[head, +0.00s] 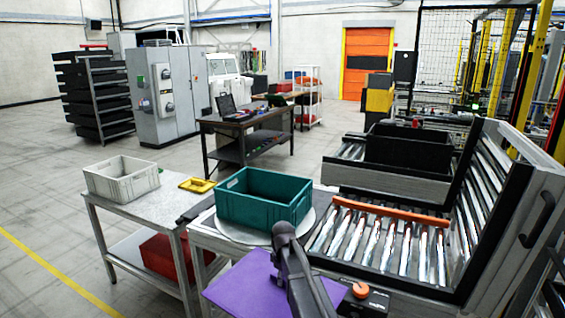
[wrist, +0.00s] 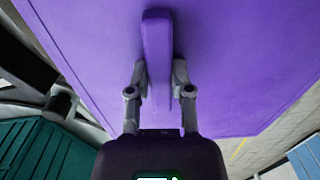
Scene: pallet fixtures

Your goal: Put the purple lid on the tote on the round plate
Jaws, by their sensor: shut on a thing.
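The purple lid (head: 256,289) is at the bottom of the head view, in front of the tote and lower than its rim. It fills much of the wrist view (wrist: 235,60), with its raised handle (wrist: 157,50) between my fingers. My gripper (wrist: 158,85) is shut on that handle. In the head view my arm hides part of the lid. The teal tote (head: 262,213) is open at the top and stands on the round plate (head: 236,232), with the lid apart from it. The tote also shows at the lower left in the wrist view (wrist: 40,150).
A grey bin (head: 121,181) and a yellow tray (head: 197,185) sit on the table to the left. A roller conveyor (head: 385,245) with an orange bar (head: 392,211) and a black crate (head: 408,152) lies to the right. An orange-red button (head: 361,289) is near the lid.

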